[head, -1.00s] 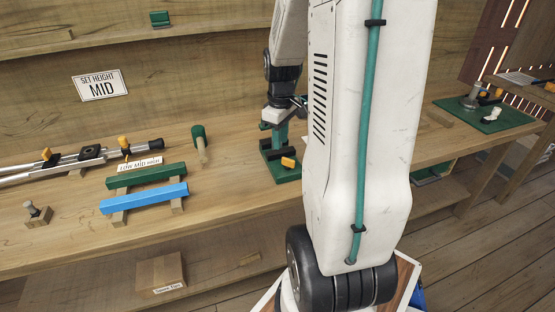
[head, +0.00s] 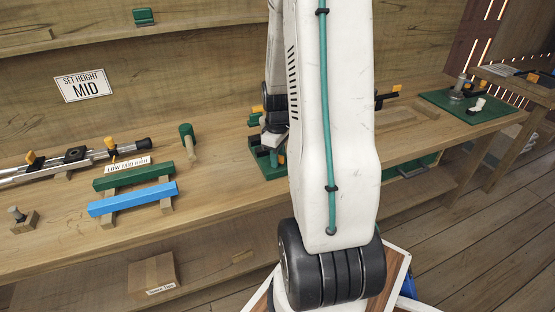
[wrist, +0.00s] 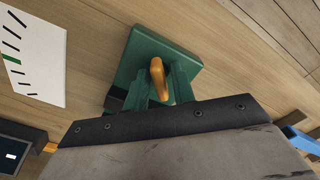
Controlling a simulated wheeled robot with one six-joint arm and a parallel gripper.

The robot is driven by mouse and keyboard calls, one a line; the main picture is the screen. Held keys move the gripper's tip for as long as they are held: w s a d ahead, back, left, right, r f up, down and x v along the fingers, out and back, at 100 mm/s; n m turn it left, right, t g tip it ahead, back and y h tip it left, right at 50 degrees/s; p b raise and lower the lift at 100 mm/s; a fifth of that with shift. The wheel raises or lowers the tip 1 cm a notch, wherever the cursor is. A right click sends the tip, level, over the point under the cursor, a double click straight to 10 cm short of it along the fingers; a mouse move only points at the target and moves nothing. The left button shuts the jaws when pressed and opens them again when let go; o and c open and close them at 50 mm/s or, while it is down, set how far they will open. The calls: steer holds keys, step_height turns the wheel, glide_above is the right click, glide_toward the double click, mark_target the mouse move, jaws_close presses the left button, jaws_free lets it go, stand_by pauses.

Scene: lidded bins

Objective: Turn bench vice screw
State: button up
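The green bench vice (head: 267,168) stands on the wooden bench, left of my arm and partly hidden by it in the head view. In the wrist view its green base (wrist: 143,48) lies ahead, with an orange screw handle (wrist: 157,75) near the middle. My gripper (head: 271,142) is down at the vice in the head view. In the wrist view my gripper's dark bar spans the foreground, close to the handle. Green upright parts flank the handle; I cannot tell whether these are vice jaws or my fingers, or whether anything touches the handle.
A blue bar (head: 133,198) and green bar (head: 140,176) lie left of the vice, with a green-headed mallet (head: 187,139) between. A "SET HEIGHT MID" sign (head: 83,86) is on the back wall. A green mat (head: 480,108) with parts lies at right.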

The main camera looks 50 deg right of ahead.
steer(key=c, duration=0.5)
steer(key=shift+n, duration=2)
steer(key=shift+n, duration=0.4)
steer(key=n, duration=0.3)
steer(key=shift+o, duration=0.3)
steer(key=shift+n, duration=1.4)
steer(key=o, duration=0.5)
